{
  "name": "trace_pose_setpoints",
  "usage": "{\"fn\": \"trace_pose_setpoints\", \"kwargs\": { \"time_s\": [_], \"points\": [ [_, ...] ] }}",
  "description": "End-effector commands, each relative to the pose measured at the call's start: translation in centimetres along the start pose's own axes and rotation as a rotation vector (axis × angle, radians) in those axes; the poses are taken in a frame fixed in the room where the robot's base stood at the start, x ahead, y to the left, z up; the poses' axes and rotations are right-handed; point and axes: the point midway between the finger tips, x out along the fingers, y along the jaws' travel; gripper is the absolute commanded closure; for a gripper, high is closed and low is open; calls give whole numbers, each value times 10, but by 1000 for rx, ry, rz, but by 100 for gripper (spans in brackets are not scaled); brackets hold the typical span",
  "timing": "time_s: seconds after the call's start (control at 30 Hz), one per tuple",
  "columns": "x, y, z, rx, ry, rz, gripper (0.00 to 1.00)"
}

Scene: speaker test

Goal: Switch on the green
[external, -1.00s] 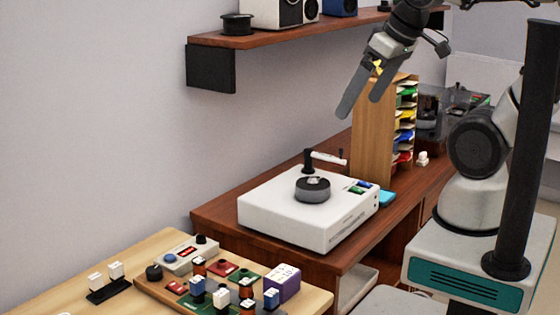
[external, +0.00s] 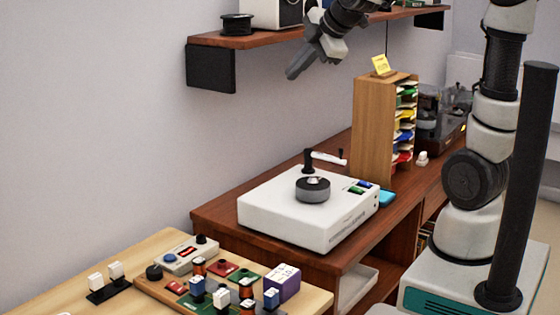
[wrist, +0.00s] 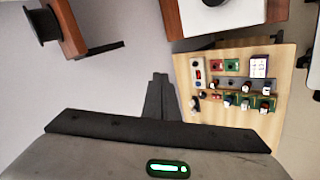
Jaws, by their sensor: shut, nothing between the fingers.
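My gripper (external: 300,68) is high in the air in front of the wall shelf, its fingers together and empty. In the wrist view its closed fingers (wrist: 158,90) show at the middle. A test board (external: 150,285) lies on the pale wooden table below. It carries a small green plate (external: 244,274), seen also in the wrist view (wrist: 232,66), beside a red plate (external: 222,267). Several blue and dark parts with white tops stand in front. My gripper touches none of these.
The wall shelf (external: 270,38) with a black spool (external: 236,24) is close to my gripper. A wooden rack (external: 371,128) with coloured slots and a yellow note on top stands on the brown desk. Air above the table is clear.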

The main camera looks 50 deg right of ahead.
Motion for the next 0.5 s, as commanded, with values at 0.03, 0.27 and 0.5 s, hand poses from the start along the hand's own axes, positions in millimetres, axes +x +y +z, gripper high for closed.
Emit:
{"fn": "trace_pose_setpoints", "kwargs": {
  "time_s": [0.03, 0.27, 0.5],
  "points": [
    [20, 5, 20, -52, -37, -28, 100],
    [84, -4, 123, -233, -150, -266, 100],
    [132, -43, 245, -351, -124, -509, 100]
  ]
}}
